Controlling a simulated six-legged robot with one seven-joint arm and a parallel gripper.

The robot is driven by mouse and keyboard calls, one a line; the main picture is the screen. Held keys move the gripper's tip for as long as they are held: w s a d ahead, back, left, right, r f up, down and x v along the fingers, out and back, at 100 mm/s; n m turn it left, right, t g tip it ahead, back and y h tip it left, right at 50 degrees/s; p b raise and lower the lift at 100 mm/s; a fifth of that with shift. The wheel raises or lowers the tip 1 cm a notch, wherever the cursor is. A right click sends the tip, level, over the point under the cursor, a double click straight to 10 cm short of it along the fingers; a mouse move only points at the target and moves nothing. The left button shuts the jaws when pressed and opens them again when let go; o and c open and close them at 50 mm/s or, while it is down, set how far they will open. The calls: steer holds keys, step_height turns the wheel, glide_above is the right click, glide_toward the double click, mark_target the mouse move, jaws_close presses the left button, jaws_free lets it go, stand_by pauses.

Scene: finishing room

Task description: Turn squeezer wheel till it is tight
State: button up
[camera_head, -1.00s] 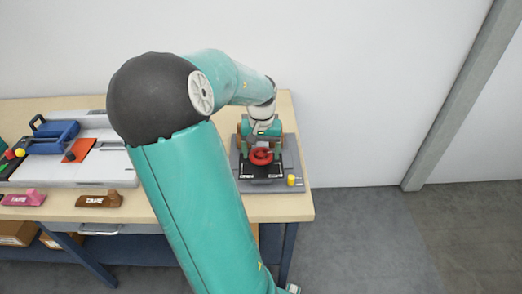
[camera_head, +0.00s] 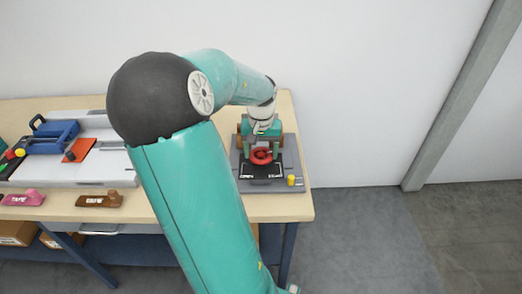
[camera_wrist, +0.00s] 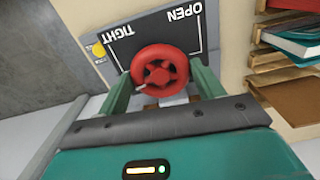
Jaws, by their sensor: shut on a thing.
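The red squeezer wheel (camera_head: 261,157) sits on a dark plate (camera_head: 262,172) on the grey squeezer base (camera_head: 299,163), at the right end of the bench. In the wrist view the wheel (camera_wrist: 160,70) is round with spokes, and the plate (camera_wrist: 150,32) above it reads TIGHT at left and OPEN at right. My gripper (camera_head: 263,146) reaches down from above. In the wrist view my gripper (camera_wrist: 161,80) has one green finger on each side of the wheel and is shut on it. The fingertip contact is partly hidden.
A yellow knob (camera_head: 291,180) stands at the base's front right corner. At left on the bench (camera_head: 224,208) are a white board with a blue tool (camera_head: 55,131), an orange sheet (camera_head: 79,150) and brown (camera_head: 99,201) and pink (camera_head: 24,197) TAPE holders. Floor at right is clear.

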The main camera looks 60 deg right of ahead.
mark_target(261, 154)
stand_by(0.3)
steer(key=o, duration=1)
steer(key=shift+r, duration=0.15)
step_height(261, 154, up, 14)
steer(key=shift+f, duration=0.2)
